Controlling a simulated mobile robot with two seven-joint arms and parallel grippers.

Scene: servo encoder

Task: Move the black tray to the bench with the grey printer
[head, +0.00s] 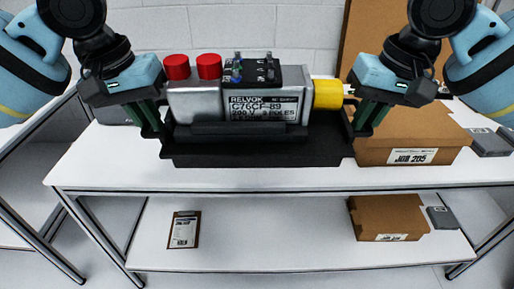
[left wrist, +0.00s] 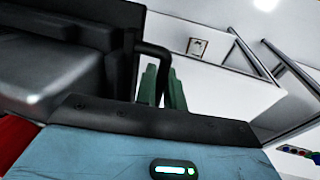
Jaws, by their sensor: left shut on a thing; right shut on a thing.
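The black tray (head: 255,155) is held level in front of me, above a white bench. It carries a silver servo encoder (head: 197,104) with two red caps, a yellow end and a printed label. My left gripper (head: 153,120) is shut on the tray's left end. In the left wrist view its green fingers (left wrist: 163,88) are at the tray's black handle (left wrist: 150,50). My right gripper (head: 368,115) is shut on the tray's right end. I cannot make out a grey printer in either view.
The white bench (head: 110,172) has a cardboard box (head: 415,150) at its right and a grey item (head: 489,142) beside it. Its lower shelf (head: 280,235) holds a clipboard (head: 184,230) and another box (head: 388,217). Another bench (head: 22,185) stands at the left edge.

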